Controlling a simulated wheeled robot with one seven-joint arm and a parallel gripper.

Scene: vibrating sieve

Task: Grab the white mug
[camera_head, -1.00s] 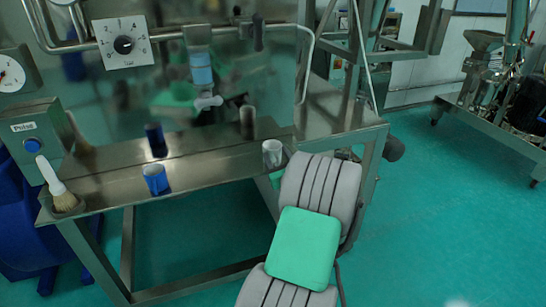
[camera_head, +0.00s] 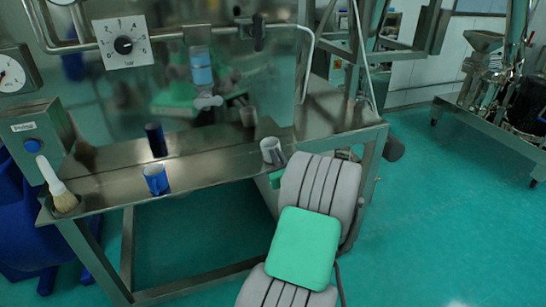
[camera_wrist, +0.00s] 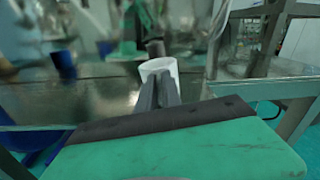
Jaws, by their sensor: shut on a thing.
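The white mug (camera_head: 271,150) is at the right end of the steel shelf, near its front edge, and is tilted slightly. In the wrist view the white mug (camera_wrist: 158,68) shows its open rim beyond my fingers. My gripper (camera_wrist: 161,84) is shut on the mug's near side, with the fingers close together. In the head view my arm's grey links hide most of my gripper. Whether the mug's base touches the shelf is hard to tell.
A blue mug (camera_head: 156,179) stands on the shelf (camera_head: 215,165) to the left. A brush (camera_head: 57,187) stands at the shelf's left end. A blue bin (camera_head: 20,225) is below it. The shiny back panel mirrors the mugs.

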